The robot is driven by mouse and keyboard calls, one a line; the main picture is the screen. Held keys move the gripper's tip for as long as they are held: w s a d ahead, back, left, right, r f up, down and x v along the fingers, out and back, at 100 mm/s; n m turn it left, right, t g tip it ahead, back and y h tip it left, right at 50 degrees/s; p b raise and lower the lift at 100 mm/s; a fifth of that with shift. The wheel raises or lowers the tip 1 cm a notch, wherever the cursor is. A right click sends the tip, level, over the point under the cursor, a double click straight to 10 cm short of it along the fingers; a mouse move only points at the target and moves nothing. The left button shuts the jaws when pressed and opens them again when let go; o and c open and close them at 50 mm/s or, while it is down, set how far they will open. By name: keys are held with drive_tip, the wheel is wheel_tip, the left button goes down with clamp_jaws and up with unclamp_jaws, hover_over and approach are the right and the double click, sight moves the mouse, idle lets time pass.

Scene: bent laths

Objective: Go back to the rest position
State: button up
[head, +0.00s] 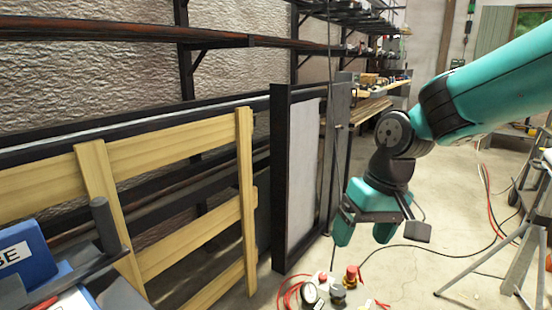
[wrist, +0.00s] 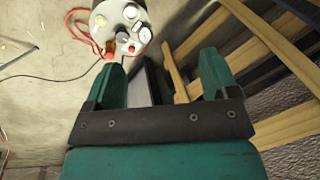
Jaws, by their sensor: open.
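My gripper (head: 364,233) hangs at the end of my teal arm, right of centre in the head view, pointing down. Its two teal fingers are apart with nothing between them. In the wrist view my gripper (wrist: 162,75) shows the same open fingers, with floor and a dark frame seen beyond the gap. A wooden lath frame (head: 95,175) of pale slats stands at the left in the head view. My gripper is to the right of it and apart from it. The lath frame also shows in the wrist view (wrist: 235,50) at the upper right.
A dark-edged panel (head: 303,150) stands behind and left of my gripper. A device with gauges and a red knob (head: 337,292) is below my gripper, with red hoses. A blue box (head: 22,255) is at lower left. A tripod stand (head: 515,240) is at right. Floor between is mostly clear.

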drive_tip(key=s+r+n+y+p, duration=0.1)
drive_tip(key=s+r+n, duration=0.1)
drive_tip(key=s, duration=0.8)
drive_tip(key=s+r+n+y+p, duration=0.1)
drive_tip(key=s+r+n, duration=0.1)
drive_tip(key=s, duration=0.7)
wheel_tip(320, 180, up, 24)
drive_tip(key=p, duration=2.3)
drive_tip(key=shift+a, duration=0.15)
